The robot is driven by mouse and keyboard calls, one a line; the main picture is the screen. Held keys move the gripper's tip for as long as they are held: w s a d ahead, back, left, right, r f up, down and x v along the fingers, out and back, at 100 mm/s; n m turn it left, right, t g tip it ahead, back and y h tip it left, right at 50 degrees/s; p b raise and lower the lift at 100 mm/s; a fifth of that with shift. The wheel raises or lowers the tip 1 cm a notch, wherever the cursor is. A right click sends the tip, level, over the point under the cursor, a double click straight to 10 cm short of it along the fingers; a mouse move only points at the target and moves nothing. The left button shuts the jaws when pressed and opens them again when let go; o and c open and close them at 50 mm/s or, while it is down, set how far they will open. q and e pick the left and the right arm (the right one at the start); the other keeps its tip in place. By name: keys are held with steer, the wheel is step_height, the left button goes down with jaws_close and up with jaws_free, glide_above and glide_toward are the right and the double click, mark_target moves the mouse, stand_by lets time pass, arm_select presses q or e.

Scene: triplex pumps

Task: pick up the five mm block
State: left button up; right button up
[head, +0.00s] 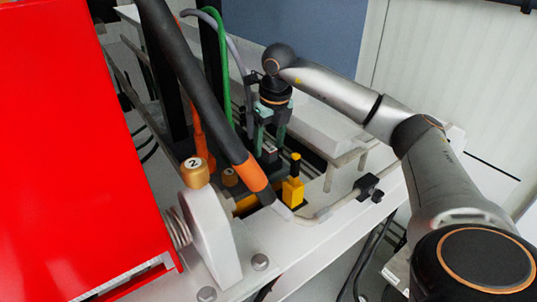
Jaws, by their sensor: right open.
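My right gripper (270,143) points down over the opening in the white machine top, with its two green fingers apart. A small dark grey block (269,153) shows between or just behind the fingertips. I cannot tell whether the fingers touch it, and no size marking on it can be read. A yellow block (292,191) with a black upright grip stands in front of the gripper, to its right and apart from it. I cannot tell which one is the five mm block. My left gripper is out of view.
A thick black hose with an orange end (251,176) slants down close left of my gripper. A brass knob marked 2 (195,172) and a large red panel (70,150) stand further left. A grey metal rail (345,158) lies to the right.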

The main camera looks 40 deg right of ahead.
jaws_close()
stand_by(0.4)
